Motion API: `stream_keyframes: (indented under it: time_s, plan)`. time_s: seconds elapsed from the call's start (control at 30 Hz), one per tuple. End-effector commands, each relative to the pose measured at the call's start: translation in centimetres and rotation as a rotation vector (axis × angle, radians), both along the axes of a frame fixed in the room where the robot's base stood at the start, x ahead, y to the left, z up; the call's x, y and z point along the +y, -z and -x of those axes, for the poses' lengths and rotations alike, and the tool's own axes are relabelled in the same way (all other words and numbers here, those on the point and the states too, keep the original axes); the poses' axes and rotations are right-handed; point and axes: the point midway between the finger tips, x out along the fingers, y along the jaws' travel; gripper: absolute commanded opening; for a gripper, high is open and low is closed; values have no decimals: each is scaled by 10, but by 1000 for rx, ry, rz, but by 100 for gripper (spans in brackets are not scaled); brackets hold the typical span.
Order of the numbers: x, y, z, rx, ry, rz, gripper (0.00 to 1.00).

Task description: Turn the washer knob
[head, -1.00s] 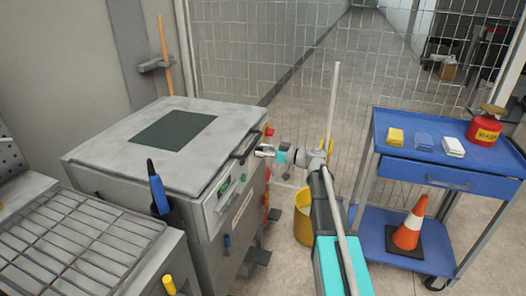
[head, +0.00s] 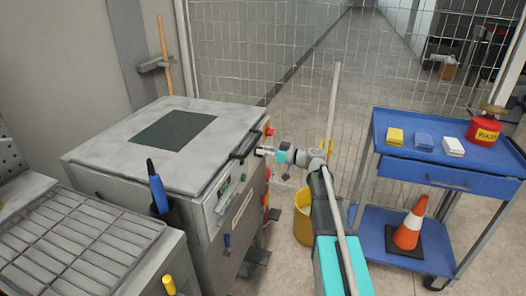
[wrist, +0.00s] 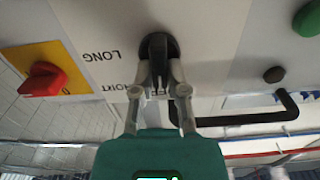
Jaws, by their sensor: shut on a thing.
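The washer (head: 205,122) is the grey cabinet left of my arm in the head view. The washer knob (wrist: 158,45) is black and sits on the pale panel in the wrist view. My gripper (wrist: 158,75) is shut on this knob, one finger on each side. Upside-down lettering reading LONG, and a partly covered label, lie left of the knob. In the head view my gripper (head: 262,150) is at the machine's right side; the knob cannot be made out there.
A red switch on yellow (wrist: 43,80) is left of the knob; a black bar handle (wrist: 285,105) and green button (wrist: 308,18) are right. A yellow bucket (head: 304,230) stands below my arm. A blue cart (head: 385,212) stands right. A wire fence (head: 300,85) is behind.

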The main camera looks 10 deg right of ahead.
Motion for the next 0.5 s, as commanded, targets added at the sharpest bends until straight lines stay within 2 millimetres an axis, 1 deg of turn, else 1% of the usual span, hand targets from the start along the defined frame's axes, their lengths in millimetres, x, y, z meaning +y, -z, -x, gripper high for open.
stream_keyframes:
  time_s: [0.27,0.5]
  plan:
    - [-1,0,-2,124,1,-73,0]
    - [-2,1,-4,292,1,-170,0]
